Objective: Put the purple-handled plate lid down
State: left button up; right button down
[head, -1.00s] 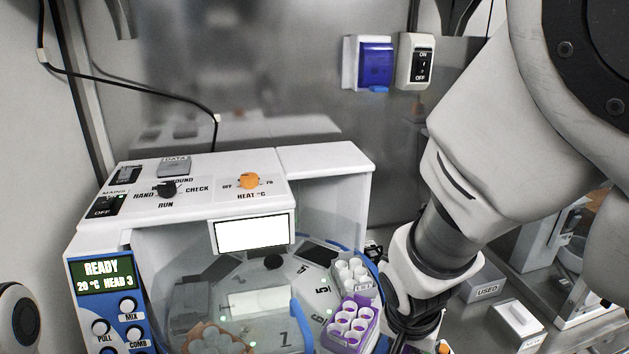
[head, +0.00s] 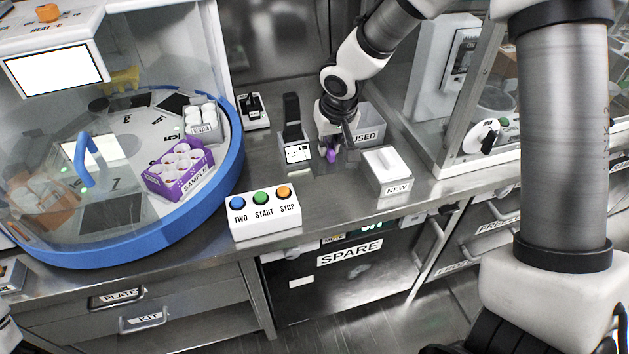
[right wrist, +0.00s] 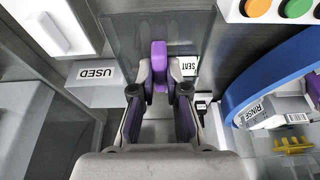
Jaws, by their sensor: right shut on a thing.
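My right gripper (head: 333,146) is low over the counter, between the small SEAT stand and the USED box in the head view. It is shut on the purple handle (head: 332,156) of the plate lid, which shows best between the fingertips (right wrist: 159,75) in the right wrist view. The lid's clear sheet (right wrist: 125,28) spreads around the handle there, over the grey counter. I cannot tell whether the lid touches anything below it. The SEAT stand (head: 298,152) is just left of the gripper, and its label (right wrist: 188,66) shows beside the handle.
The USED box (head: 369,127) stands right behind the gripper, and the NEW box (head: 385,166) to its right. A three-button box (head: 265,216) is at the counter's front edge. The blue-rimmed bowl (head: 150,242) with the purple SAMPLE rack (head: 183,182) is at left.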

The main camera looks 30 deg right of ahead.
jog(key=f+b, duration=0.1)
jog(key=f, duration=0.4)
jog(key=f+b, duration=0.2)
jog(key=f, duration=0.3)
jog(key=shift+s+d, duration=0.15)
jog(key=shift+d, duration=0.05)
jog(key=shift+r, duration=0.15)
jog(key=shift+f, duration=0.2)
jog(key=c, duration=1.2)
grip_release()
jog(key=shift+r, duration=0.15)
